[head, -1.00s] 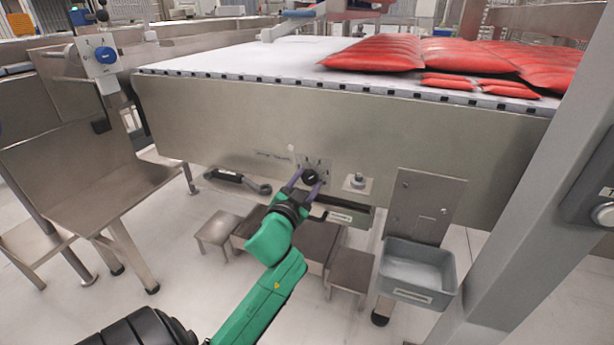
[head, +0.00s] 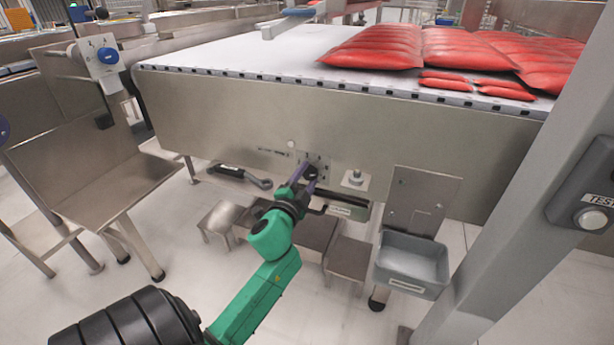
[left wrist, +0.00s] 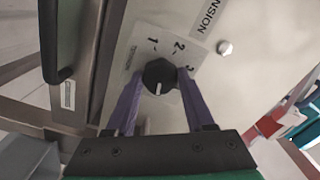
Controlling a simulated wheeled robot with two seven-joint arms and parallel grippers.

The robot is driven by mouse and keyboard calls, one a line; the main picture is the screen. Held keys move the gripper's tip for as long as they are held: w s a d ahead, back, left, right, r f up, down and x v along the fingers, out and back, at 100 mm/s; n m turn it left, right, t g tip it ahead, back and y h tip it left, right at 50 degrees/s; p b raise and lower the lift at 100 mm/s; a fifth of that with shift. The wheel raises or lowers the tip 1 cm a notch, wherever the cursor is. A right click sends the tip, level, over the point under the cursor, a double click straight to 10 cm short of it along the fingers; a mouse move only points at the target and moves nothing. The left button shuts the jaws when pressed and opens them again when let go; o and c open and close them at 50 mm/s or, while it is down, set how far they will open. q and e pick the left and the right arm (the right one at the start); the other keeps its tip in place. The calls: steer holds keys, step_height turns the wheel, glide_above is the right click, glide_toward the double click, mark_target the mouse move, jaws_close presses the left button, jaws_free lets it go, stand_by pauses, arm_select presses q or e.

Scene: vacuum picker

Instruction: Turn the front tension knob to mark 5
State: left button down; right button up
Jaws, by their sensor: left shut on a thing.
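The front tension knob (head: 312,172) is a small black dial on a pale scale plate on the conveyor's steel side panel. It also shows in the left wrist view (left wrist: 159,76), with a white pointer line directed toward the bottom of that picture. Marks 1, 2 and 3 are readable on the plate (left wrist: 150,50); the rest of the scale is hidden by the fingers and gripper. My left gripper (head: 305,178) has its purple fingers on either side of the knob and is shut on it. My right gripper is not in view.
A round metal button on a plate (head: 355,178) sits right of the knob. A black handle (head: 240,176) lies to its left. A grey bin (head: 410,262) hangs lower right. Red bags (head: 375,48) lie on the belt. A grey post (head: 500,190) stands at right.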

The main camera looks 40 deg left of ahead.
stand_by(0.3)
arm_select(q)
steer(key=shift+c, duration=1.4)
jaws_free()
steer(key=shift+s, duration=0.1)
steer(key=b+v, duration=0.1)
steer(key=v, duration=1.3)
steer(key=shift+s+d+b, duration=0.2)
steer(key=shift+b, duration=0.2)
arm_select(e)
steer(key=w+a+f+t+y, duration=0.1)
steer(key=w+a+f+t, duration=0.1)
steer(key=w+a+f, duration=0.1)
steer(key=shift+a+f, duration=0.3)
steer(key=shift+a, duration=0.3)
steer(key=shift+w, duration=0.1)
